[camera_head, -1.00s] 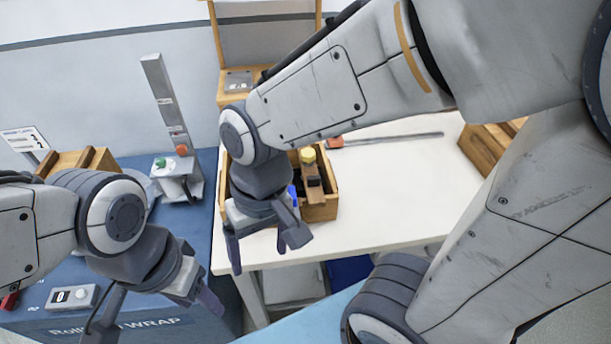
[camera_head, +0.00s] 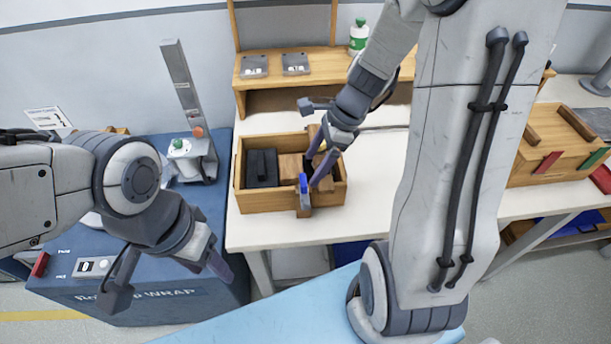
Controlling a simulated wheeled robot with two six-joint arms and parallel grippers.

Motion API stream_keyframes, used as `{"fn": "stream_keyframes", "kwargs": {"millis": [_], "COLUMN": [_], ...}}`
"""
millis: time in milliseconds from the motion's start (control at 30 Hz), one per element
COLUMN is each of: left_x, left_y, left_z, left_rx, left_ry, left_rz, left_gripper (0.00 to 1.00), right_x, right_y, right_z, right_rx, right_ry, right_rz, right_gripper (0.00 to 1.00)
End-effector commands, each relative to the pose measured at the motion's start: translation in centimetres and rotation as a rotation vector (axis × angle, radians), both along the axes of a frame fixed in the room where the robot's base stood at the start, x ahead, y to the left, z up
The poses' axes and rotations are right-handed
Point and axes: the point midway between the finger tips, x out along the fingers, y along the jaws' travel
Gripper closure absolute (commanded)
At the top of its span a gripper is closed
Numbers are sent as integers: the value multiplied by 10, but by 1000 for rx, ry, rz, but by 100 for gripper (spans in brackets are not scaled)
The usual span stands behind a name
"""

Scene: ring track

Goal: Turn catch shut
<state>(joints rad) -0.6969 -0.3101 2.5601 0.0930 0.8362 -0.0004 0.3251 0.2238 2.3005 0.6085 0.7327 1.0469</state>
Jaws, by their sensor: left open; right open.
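I cannot make out for sure which part is the catch. A wooden box (camera_head: 262,202) stands at the table's front left, with a black block (camera_head: 262,168) and wooden pieces inside. A small blue piece (camera_head: 303,186) shows at its front wall, by an upright wooden piece. My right gripper (camera_head: 314,140) is open over the box's right side, one finger reaching down close to the blue piece. I cannot tell whether they touch. My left gripper (camera_head: 170,282) is open and empty, over the blue wrapping machine (camera_head: 200,300) at the left.
A wooden shelf (camera_head: 300,84) with grey boxes and a green-and-white bottle (camera_head: 358,36) stands behind. A wooden crate (camera_head: 545,160) with red and green parts is at the right. A post (camera_head: 185,85) rises from the machine. My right arm covers the table's middle.

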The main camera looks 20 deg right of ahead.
Motion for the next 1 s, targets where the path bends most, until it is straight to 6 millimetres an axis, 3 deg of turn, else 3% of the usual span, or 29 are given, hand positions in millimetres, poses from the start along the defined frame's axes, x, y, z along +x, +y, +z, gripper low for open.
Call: {"fn": "stream_keyframes", "kwargs": {"millis": [100,300,667,767,900,1000], "left_x": [0,0,0,0,0,0], "left_y": [0,0,0,0,0,0], "left_z": [-5,-9,-9,-9,-9,-9], "left_rx": [0,0,0,0,0,0], "left_ry": [0,0,0,0,0,0], "left_rz": [0,0,0,0,0,0], "left_gripper": [47,47,47,47,47,47], "right_x": [1,4,5,5,5,5], "right_y": [9,18,20,19,19,19], "right_z": [-23,-44,-48,-48,-48,-48], "right_rx": [1,0,-1,0,0,0], "right_ry": [5,2,0,-1,-1,-1], "right_rz": [3,4,2,3,3,4], "right_gripper": [15,15,15,46,99,100]}}
